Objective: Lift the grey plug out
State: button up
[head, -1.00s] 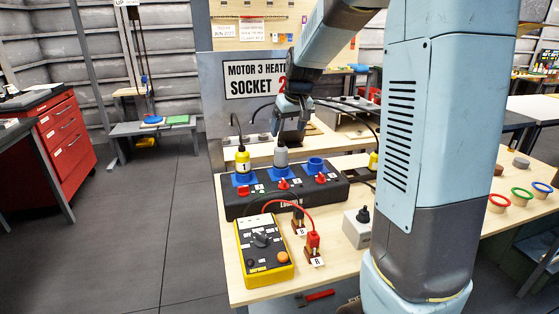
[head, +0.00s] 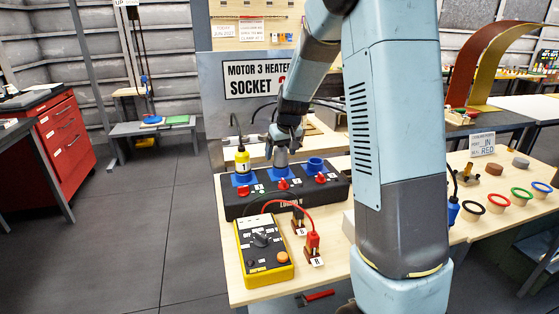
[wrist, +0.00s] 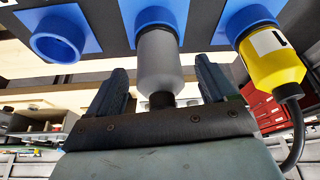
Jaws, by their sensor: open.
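The grey plug (head: 281,158) stands upright in the middle blue socket of the black socket box (head: 300,203). In the wrist view the grey plug (wrist: 162,62) has a pale grey body and a dark end, and its other end sits in the blue socket ring (wrist: 157,18). My gripper (head: 284,142) is over the plug from above. In the wrist view my gripper (wrist: 160,75) is open, with one finger on each side of the plug. A gap shows between the plug and each finger.
A yellow plug (head: 242,162) with a black cable fills the socket beside the grey one. The other blue socket (head: 315,164) is empty. Red knobs line the box. A yellow meter (head: 264,250) with red and black leads stands in front.

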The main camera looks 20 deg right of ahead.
jog(key=x, duration=0.2)
jog(key=shift+w+f, duration=0.2)
jog(key=shift+f, duration=0.05)
jog(key=c, duration=1.2)
